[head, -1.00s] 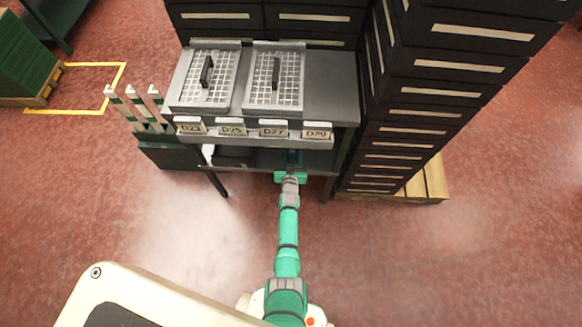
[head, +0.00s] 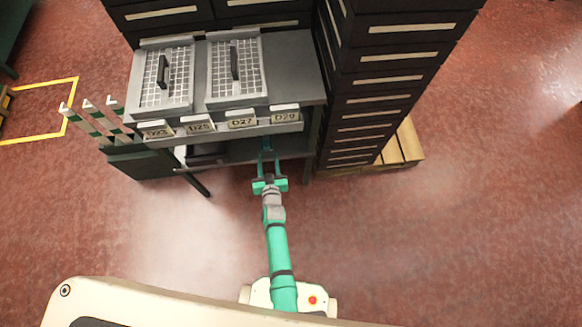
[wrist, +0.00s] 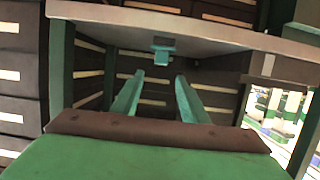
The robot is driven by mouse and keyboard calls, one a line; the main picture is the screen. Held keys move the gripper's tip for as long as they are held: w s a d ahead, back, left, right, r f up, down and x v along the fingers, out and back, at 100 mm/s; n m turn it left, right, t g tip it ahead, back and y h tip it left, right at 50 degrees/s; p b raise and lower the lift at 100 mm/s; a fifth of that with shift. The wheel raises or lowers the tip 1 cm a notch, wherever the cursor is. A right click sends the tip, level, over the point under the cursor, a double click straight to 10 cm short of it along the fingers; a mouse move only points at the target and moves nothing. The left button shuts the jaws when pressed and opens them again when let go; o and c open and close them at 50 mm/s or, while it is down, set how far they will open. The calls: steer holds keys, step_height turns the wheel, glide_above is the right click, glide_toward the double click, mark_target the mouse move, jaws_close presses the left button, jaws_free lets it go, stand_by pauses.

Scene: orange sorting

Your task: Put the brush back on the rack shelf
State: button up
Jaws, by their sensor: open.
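The rack (head: 300,70) has a grey top and a lower shelf (head: 245,152) beneath it. My gripper (head: 267,146) is at the front edge of the lower shelf, below the D27 and D29 labels. Its two teal fingers are apart and point in towards the rack. In the wrist view my gripper (wrist: 160,82) is open, with nothing held between the fingers.
Two wire-mesh lidded trays (head: 165,78) (head: 237,72) lie on the rack top. A dark item (head: 206,160) sits at the lower shelf's left. A tall drawer cabinet (head: 375,90) on a pallet (head: 402,146) stands close at right. Striped posts (head: 98,117) stand at left. The floor in front is clear.

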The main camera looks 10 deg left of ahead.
steer(key=s+d+r+m+h, duration=0.1)
steer(key=s+d+r, duration=0.3)
steer(key=s, duration=0.3)
steer(key=s+d+r, duration=0.4)
steer(key=s, duration=0.4)
steer(key=s+d+r+m+h, duration=0.1)
steer(key=s+d+r, duration=0.3)
steer(key=s, duration=0.3)
steer(key=s+d+r+h, duration=0.1)
steer(key=s+d+r, duration=0.1)
steer(key=s+r, duration=0.4)
steer(key=s+d+r+m+t+h, duration=0.1)
steer(key=s+r, duration=0.4)
steer(key=r, duration=0.9)
steer(key=shift+s+d, duration=0.4)
steer(key=shift+d, duration=0.15)
steer(key=shift+c, duration=1.1)
steer(key=shift+w, duration=0.1)
